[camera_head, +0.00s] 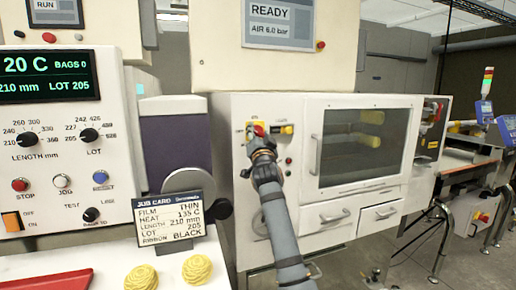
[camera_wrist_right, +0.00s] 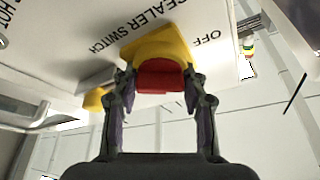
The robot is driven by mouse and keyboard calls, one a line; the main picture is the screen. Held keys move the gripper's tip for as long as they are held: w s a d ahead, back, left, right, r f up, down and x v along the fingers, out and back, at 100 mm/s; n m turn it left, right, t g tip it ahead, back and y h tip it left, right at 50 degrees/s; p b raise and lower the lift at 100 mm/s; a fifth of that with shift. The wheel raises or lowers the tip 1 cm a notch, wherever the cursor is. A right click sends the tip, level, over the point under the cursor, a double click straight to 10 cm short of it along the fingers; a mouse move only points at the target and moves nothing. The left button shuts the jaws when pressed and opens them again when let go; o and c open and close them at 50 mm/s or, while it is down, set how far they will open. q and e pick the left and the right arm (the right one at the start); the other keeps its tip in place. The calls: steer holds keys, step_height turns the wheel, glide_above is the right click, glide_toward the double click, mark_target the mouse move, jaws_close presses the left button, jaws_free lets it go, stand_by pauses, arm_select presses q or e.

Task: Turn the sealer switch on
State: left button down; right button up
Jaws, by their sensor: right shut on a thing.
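The sealer switch is a red knob (camera_wrist_right: 155,76) on a yellow plate (camera_wrist_right: 160,44), fixed to the white machine front. The lettering SEALER SWITCH and OFF shows beside it in the right wrist view. In the head view the red knob (camera_head: 259,131) shows just above my right gripper (camera_head: 259,142). My right gripper (camera_wrist_right: 158,88) is shut on the knob, one finger at each side of it. The knob's exact angle is hard to tell, as the fingers partly hide it. My left gripper is not in view.
A windowed door (camera_head: 362,145) with a handle and drawers (camera_head: 325,216) lie right of the switch. A control panel (camera_head: 65,150) with dials stands at the left. A job card (camera_head: 168,216) and yellow coils (camera_head: 196,269) are in front. A conveyor (camera_head: 460,160) stands far right.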

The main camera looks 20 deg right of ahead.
steer(key=shift+f+m+b, duration=0.25)
steer(key=shift+m+b, duration=0.05)
steer(key=shift+m, duration=0.4)
steer(key=shift+r+m+g+h, duration=0.15)
steer(key=shift+m+g+h, duration=0.45)
steer(key=shift+m, duration=0.6)
steer(key=shift+r+m+g+h, duration=0.1)
steer(key=shift+m+g+h, duration=0.2)
steer(key=shift+m, duration=0.8)
steer(key=shift+m+g, duration=0.4)
steer(key=shift+m, duration=0.6)
steer(key=shift+r+m+g+h+p, duration=0.1)
steer(key=shift+m+g+h+p, duration=0.3)
steer(key=shift+m, duration=0.9)
arm_select(q)
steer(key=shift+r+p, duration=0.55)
steer(key=shift+p, duration=0.35)
arm_select(e)
steer(key=shift+m+g, duration=0.6)
steer(key=shift+m, duration=0.5)
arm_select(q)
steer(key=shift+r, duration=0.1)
